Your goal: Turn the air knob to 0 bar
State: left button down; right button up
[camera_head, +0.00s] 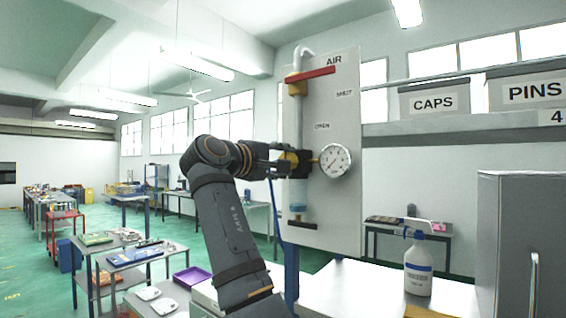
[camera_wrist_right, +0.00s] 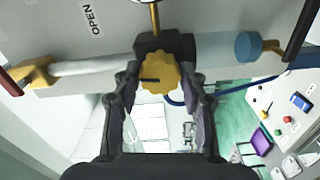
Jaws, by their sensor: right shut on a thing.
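A yellow scalloped knob (camera_wrist_right: 158,73) with a dark mark on its face sits on a dark regulator body in the right wrist view. My right gripper (camera_wrist_right: 160,88) is shut on it, with one finger on each side. In the head view my right gripper (camera_head: 282,162) reaches the same knob (camera_head: 292,157), partly hidden by the fingers. A round white gauge (camera_head: 335,160) stands just right of it on the grey air panel (camera_head: 342,100). Its needle is too small to read surely. My left gripper is not in view.
A red lever (camera_head: 312,82) sits above on the panel, near the word AIR. A white spray bottle (camera_head: 418,268) stands on the bench at the right, beside a grey cabinet (camera_head: 520,240). A blue hose (camera_head: 275,215) hangs below the regulator.

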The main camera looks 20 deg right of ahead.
jog(key=shift+n, duration=0.9)
jog(key=shift+r, duration=0.1)
jog(key=o, duration=1.1)
jog(key=shift+d, duration=0.1)
